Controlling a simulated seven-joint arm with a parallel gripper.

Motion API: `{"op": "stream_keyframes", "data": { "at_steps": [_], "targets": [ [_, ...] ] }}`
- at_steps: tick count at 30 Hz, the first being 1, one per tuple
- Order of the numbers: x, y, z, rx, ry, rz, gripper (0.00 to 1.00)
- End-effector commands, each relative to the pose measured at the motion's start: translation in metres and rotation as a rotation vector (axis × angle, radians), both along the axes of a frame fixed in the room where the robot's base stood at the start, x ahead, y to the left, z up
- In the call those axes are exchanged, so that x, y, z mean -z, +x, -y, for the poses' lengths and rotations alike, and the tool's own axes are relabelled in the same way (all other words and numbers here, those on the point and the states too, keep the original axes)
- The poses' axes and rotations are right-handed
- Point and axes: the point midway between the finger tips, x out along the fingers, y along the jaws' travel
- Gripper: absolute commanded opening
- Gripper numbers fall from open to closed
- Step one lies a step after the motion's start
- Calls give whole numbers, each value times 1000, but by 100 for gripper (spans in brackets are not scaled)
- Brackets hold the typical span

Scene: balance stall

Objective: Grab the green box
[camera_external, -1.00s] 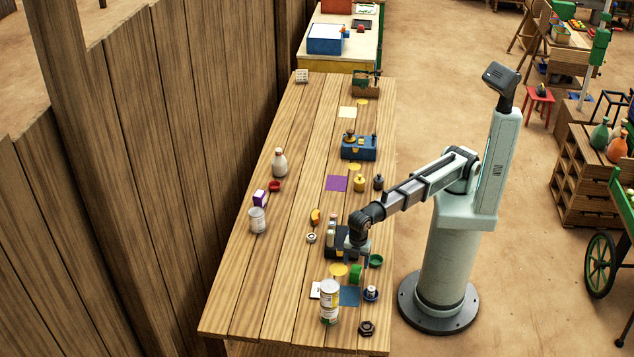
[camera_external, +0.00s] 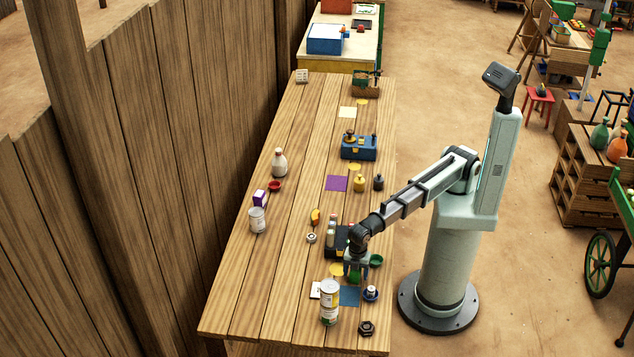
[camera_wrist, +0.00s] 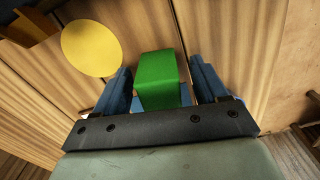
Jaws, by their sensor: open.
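The green box (camera_wrist: 158,78) stands on the table between the two blue fingers of my gripper (camera_wrist: 162,86) in the wrist view. A finger is on each side of it, with a small gap visible at least on the left. In the external view my gripper (camera_external: 354,268) points down over the box, and only a small green part of the box (camera_external: 354,275) shows below it. My gripper is open.
A yellow disc (camera_wrist: 91,47) lies beside the box. Nearby in the external view are a blue square (camera_external: 349,296), white cans (camera_external: 329,302), a green bowl (camera_external: 376,261), a dark holder with bottles (camera_external: 333,241) and a blue-based item (camera_external: 370,294).

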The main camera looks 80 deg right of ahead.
Motion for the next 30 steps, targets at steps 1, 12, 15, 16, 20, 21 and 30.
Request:
{"op": "stream_keyframes", "data": {
  "at_steps": [1,12,15,16,20,21,30],
  "targets": [
    [0,0,0,0,0,0,71],
    [0,0,0,0,-1,0,36],
    [0,0,0,0,-1,0,26],
    [0,0,0,0,-1,0,24],
    [0,0,0,0,-1,0,15],
    [0,0,0,0,-1,0,15],
    [-10,0,0,0,0,0,15]
  ]
}}
